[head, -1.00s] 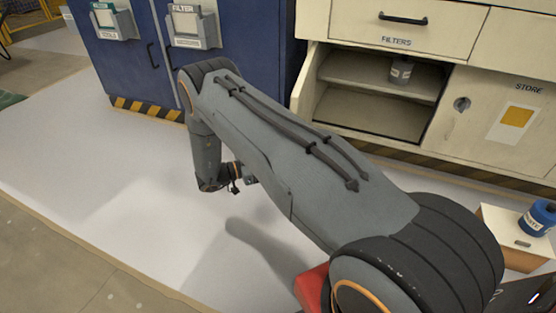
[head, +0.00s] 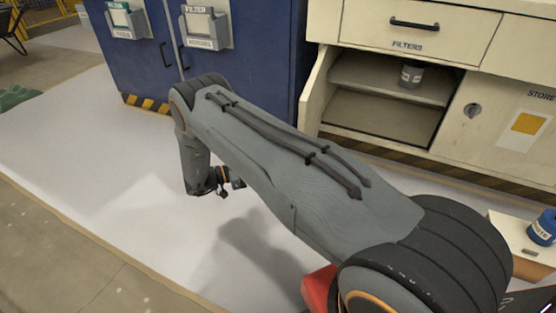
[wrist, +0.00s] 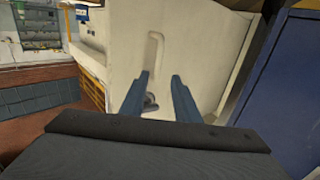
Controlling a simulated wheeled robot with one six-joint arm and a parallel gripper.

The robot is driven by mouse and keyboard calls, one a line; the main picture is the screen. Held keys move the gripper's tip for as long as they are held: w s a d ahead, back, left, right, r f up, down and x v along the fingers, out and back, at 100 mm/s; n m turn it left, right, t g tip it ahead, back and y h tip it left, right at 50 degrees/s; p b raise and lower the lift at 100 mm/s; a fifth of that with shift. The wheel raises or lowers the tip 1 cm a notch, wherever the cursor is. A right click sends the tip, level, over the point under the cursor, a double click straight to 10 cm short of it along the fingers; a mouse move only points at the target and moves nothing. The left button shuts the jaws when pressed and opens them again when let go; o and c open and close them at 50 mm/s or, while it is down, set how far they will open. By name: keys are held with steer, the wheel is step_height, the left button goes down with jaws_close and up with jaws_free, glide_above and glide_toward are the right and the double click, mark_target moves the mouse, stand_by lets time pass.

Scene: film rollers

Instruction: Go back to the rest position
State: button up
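My arm reaches across the head view from the lower right, bent at the elbow, with its forearm hanging down. My gripper (head: 238,184) is small and partly hidden there, in front of the cabinets and above the pale floor. In the wrist view its two blue-grey fingers (wrist: 161,78) stand apart with nothing between them. A cream panel with a handle-like shape (wrist: 155,50) lies beyond the fingers.
An open cream cabinet (head: 385,130) holds a grey canister (head: 411,75) on its shelf. A blue cabinet (head: 262,60) stands left of it. A blue canister (head: 543,228) sits on a box (head: 508,238) at right. Pale floor (head: 90,150) is clear at left.

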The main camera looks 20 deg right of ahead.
steer(key=shift+a, duration=0.4)
